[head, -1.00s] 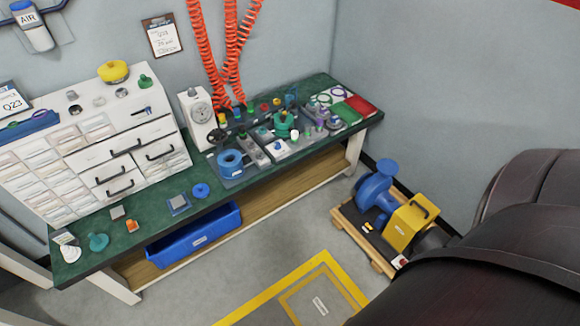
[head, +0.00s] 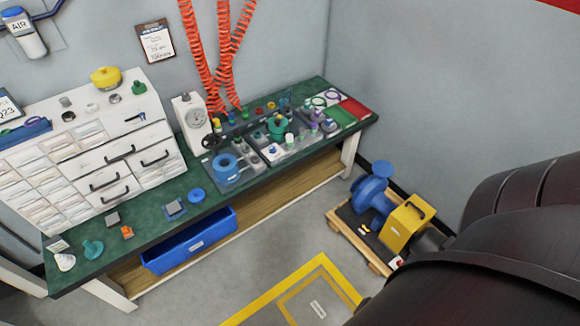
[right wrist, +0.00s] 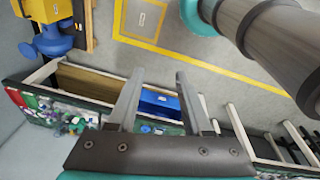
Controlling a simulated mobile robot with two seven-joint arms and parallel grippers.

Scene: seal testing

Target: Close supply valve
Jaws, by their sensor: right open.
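I cannot pick out the supply valve with certainty. In the head view, a white box with a round gauge (head: 196,118) stands at the back of the green bench, and a small black wheel-like part (head: 211,141) sits at its foot. Orange coiled hoses (head: 212,55) hang down the wall behind it. My right gripper (right wrist: 158,72) shows in the right wrist view with its two grey fingers apart and nothing between them. It is above the floor and bench side, clear of the bench parts. My left gripper is in neither view.
The green bench (head: 142,217) holds white drawers (head: 60,170) at left and several fittings in trays. A blue bin (head: 190,240) sits below. A blue pump with a yellow guard (head: 404,225) stands on a wooden pallet at right. Yellow-marked floor (head: 320,262) is open.

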